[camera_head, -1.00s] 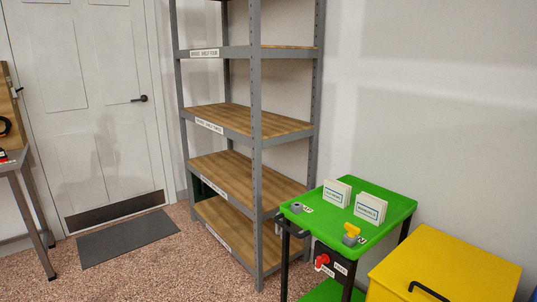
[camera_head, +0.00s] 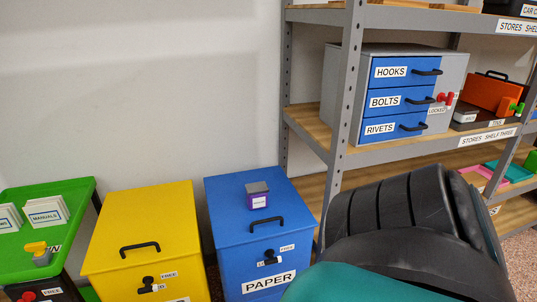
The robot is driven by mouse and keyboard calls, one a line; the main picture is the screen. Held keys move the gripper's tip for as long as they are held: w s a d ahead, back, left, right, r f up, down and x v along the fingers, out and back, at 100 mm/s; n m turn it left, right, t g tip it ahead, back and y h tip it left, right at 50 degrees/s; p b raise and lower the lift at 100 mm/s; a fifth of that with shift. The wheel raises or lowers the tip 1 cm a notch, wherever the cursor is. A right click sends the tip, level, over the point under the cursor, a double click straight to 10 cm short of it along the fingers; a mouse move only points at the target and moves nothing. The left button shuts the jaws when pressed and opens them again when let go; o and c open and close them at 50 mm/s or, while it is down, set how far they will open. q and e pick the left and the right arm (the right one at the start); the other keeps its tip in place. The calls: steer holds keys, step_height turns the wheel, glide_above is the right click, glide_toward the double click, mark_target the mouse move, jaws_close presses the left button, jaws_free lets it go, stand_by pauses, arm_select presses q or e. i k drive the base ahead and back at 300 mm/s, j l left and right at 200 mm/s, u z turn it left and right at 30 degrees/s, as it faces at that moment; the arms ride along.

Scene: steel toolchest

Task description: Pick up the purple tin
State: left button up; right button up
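A small purple tin (camera_head: 257,201) with a grey lid and a white label stands upright on top of the blue bin (camera_head: 226,196) marked PAPER. It sits behind the bin's black handle. Neither of my grippers shows in the head view.
A yellow bin (camera_head: 143,213) stands left of the blue one, and a green cart (camera_head: 72,194) is at the far left. A grey shelf rack (camera_head: 347,82) with a drawer chest (camera_head: 340,92) is at the right.

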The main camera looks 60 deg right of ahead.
mark_target(257, 193)
steer(key=z, duration=1.95)
